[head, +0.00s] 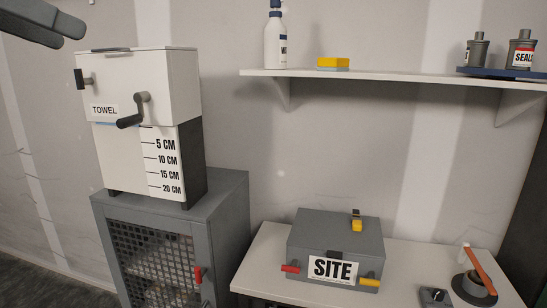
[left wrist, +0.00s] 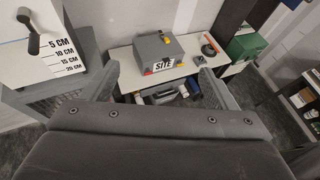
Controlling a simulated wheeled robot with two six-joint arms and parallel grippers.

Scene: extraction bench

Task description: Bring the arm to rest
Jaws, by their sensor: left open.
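My left gripper (head: 68,34) is at the upper left corner of the head view, in the air above and left of the towel dispenser. In the left wrist view its two grey fingers (left wrist: 157,84) stand wide apart with nothing between them, so it is open and empty. Its dark body fills the lower part of that view. My right gripper does not show in either view.
The white towel dispenser (head: 150,85) with a dark crank stands on a grey mesh-door cabinet (head: 225,200). A grey SITE box (head: 310,235) sits on a white bench (head: 262,255). Above it, a wall shelf (head: 400,75) holds a bottle (head: 275,40), a yellow block (head: 333,63) and canisters (head: 522,50).

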